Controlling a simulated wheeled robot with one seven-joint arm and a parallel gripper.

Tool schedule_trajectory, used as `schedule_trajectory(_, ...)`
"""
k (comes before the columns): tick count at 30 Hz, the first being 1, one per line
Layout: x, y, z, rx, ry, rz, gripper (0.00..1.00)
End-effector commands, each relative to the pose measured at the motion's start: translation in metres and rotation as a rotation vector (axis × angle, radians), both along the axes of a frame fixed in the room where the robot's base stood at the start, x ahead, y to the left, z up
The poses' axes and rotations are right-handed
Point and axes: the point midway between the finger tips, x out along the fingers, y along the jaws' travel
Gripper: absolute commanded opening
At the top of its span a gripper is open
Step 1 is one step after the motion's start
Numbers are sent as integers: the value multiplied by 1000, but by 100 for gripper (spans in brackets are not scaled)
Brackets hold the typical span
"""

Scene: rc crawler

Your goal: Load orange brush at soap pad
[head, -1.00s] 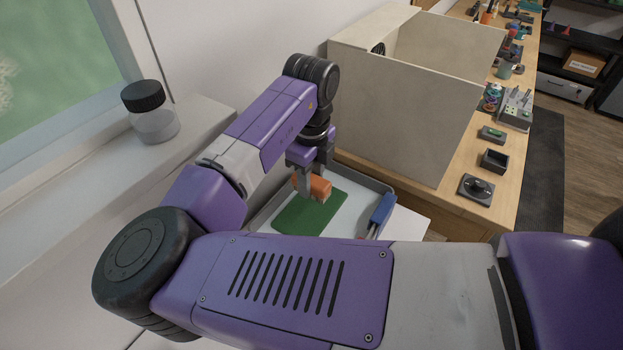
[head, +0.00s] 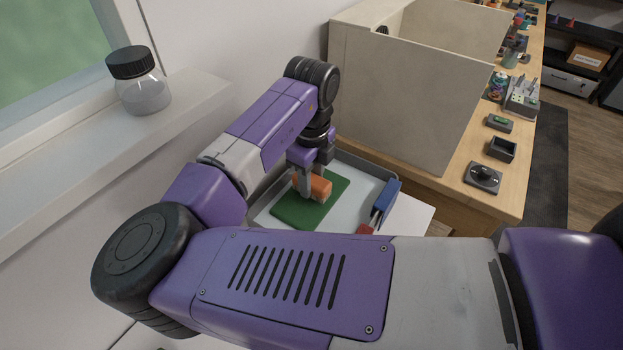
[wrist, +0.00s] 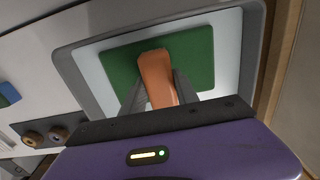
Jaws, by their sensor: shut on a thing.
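My gripper (head: 315,189) is shut on the orange brush (head: 319,186), which sits between its two fingers. The brush also shows in the wrist view (wrist: 157,80), with its far end over the green pad. The green soap pad (head: 297,213) lies flat in a grey-rimmed tray, and it fills much of the wrist view's centre (wrist: 200,60). The brush is above the pad; I cannot tell whether its underside touches it. The bristles are hidden from both views.
The grey tray (head: 367,172) has a pale floor. A blue object (head: 384,203) and a red one (head: 364,229) are at its right side. A tall beige partition (head: 410,105) stands close behind on the wooden bench. A black-lidded jar (head: 140,85) stands on the sill at left.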

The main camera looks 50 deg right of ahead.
Motion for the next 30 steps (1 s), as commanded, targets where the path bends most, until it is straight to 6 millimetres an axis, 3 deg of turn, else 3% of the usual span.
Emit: schedule_trajectory(30,0,0,-8,0,0,0,4)
